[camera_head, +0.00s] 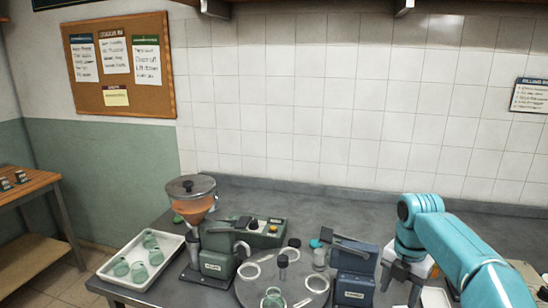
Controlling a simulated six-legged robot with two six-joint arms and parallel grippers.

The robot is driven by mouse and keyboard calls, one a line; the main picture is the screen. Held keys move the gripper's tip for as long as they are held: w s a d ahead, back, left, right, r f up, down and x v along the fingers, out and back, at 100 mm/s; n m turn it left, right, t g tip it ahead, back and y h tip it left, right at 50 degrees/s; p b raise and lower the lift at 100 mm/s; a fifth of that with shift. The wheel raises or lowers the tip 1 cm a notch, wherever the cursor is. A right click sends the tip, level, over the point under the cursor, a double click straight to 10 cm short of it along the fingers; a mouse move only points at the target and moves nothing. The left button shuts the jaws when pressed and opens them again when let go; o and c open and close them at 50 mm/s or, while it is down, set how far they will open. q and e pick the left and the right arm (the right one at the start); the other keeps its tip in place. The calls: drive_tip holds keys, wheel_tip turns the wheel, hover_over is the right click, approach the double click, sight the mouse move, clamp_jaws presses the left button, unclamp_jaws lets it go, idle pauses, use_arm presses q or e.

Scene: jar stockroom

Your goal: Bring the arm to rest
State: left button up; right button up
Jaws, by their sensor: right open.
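My right arm comes in from the right, teal, bent at an elbow high over the counter. Its dark right gripper (400,280) points down at the right part of the counter, beside the blue machine (354,272). It is open, and I see nothing held between its fingers. A white object (427,267) shows partly behind the gripper and arm. My left gripper is not in view.
The grey counter (340,210) carries a white tray (112,275) of green glass jars, a green filling machine (217,250) with an orange hopper, and a round turntable (255,290) with ring-shaped places and a jar (272,298). The counter's back strip is mostly clear.

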drive_tip(key=s+a+f+m+y, duration=0.1)
drive_tip(key=s+a+f+m, duration=0.2)
drive_tip(key=f, duration=0.5)
drive_tip(key=s+a+f+m+y, duration=0.1)
drive_tip(key=a+f+m, duration=0.35)
drive_tip(key=f, duration=0.45)
drive_tip(key=s+a+f+m+y, duration=0.1)
drive_tip(key=s+a+f+m, duration=0.2)
drive_tip(key=f, duration=0.5)
drive_tip(key=s+a+f+m, duration=0.1)
drive_tip(key=s+f+m, duration=0.2)
drive_tip(key=s+m, duration=0.3)
drive_tip(key=s+a+f+m, duration=0.2)
drive_tip(key=s+m, duration=0.4)
drive_tip(key=s, duration=0.3)
drive_tip(key=s+a+f+m+y, duration=0.1)
drive_tip(key=s+a+f+m, duration=0.1)
drive_tip(key=s+f+m, duration=0.2)
drive_tip(key=s+m, duration=0.2)
drive_tip(key=s, duration=0.1)
drive_tip(key=shift+s+a+f, duration=0.25)
